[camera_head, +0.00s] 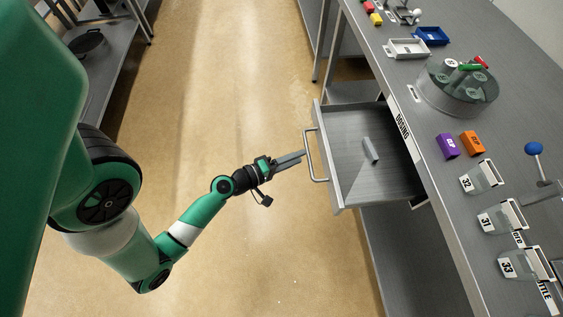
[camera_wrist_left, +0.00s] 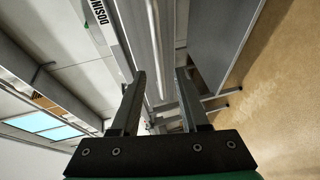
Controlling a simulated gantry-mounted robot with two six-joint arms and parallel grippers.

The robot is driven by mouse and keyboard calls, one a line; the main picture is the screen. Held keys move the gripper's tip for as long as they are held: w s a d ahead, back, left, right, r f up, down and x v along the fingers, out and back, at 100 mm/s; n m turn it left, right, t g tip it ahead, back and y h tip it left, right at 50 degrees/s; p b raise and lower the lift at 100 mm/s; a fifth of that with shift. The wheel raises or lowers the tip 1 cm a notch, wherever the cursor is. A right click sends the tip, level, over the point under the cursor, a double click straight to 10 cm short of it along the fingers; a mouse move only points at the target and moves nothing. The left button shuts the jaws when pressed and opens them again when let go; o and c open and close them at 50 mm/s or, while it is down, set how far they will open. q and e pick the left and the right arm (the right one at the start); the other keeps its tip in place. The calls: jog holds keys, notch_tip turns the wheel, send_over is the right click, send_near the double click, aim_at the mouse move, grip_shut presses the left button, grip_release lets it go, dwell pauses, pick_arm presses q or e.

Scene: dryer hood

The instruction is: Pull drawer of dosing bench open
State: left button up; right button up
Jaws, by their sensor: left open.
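The drawer (camera_head: 352,181) of the dosing bench (camera_head: 405,128) stands pulled out in the head view, with a small grey bar-shaped piece (camera_head: 370,150) inside. Its pale bar handle (camera_head: 309,157) is on the front, facing my left arm. My left gripper (camera_head: 301,156) is at the handle with its fingers pointing towards it. In the left wrist view the two fingers (camera_wrist_left: 160,82) are apart, with pale drawer parts beyond them. I cannot tell whether the handle bar lies between the fingertips or they touch it. My right gripper is not in view.
On the bench top are a round glass-covered carousel (camera_head: 457,90), a purple block (camera_head: 447,146), an orange block (camera_head: 472,143), a blue tray (camera_head: 431,36) and numbered containers (camera_head: 487,177). Open floor (camera_head: 215,110) lies left of the drawer. A shelf rack (camera_head: 100,75) stands at upper left.

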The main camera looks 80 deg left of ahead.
pick_arm(q)
jog(key=v, duration=0.7)
jog(key=shift+w, duration=0.1)
